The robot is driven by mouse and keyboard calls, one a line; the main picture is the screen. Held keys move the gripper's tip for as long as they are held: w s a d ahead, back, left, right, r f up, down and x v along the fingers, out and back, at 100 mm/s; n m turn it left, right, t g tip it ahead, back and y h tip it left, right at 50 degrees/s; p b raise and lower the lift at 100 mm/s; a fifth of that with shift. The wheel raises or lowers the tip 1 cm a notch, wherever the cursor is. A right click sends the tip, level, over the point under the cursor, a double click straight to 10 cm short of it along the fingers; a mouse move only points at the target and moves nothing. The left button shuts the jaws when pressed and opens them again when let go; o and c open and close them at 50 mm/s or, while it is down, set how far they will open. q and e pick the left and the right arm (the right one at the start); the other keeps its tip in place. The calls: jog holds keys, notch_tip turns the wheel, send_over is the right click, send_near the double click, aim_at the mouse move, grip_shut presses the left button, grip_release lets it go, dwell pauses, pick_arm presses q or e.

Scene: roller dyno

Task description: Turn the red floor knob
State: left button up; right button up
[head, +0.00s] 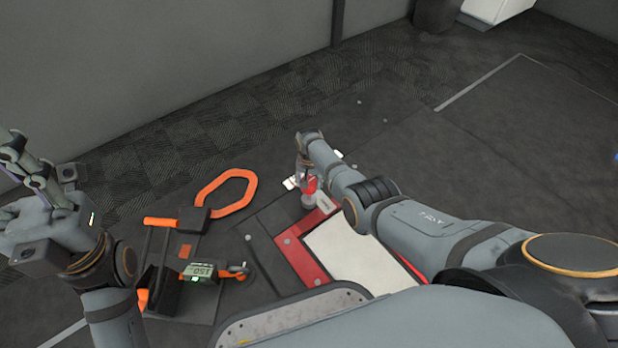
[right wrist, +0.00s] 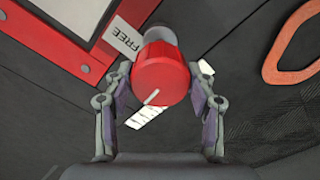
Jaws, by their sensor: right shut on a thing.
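The red floor knob (right wrist: 162,75) stands on the dark floor plate beside a red frame. A short white line marks its top near the lower edge in the right wrist view. A white label reading FREE (right wrist: 125,38) lies at its upper left, and a second white label (right wrist: 148,116) lies below it, partly hidden. My right gripper (right wrist: 163,92) is around the knob, with one finger on each side, shut on it. In the head view the knob (head: 309,186) is partly covered by my right gripper (head: 306,170). My left gripper (head: 43,168) is raised at the far left, fingers apart and empty.
The red frame (head: 310,270) holds a pale panel (head: 350,247) beneath my right arm. An orange loop handle (head: 246,190) and a device with a lit display (head: 200,270) lie left of the knob. A grey wall (head: 150,60) stands behind.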

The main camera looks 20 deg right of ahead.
jog(key=m, duration=0.4)
jog(key=shift+s+d+m+p, duration=0.1)
jog(key=shift+s+m+p, duration=0.05)
jog(key=shift+m+p, duration=0.2)
jog(key=m, duration=0.5)
jog(key=shift+s+d+f, duration=0.1)
jog(key=shift+s+f, duration=0.05)
jog(key=shift+m, duration=0.25)
jog(key=o, duration=1.2)
jog(key=shift+s+d, duration=0.1)
jog(key=shift+c, duration=0.2)
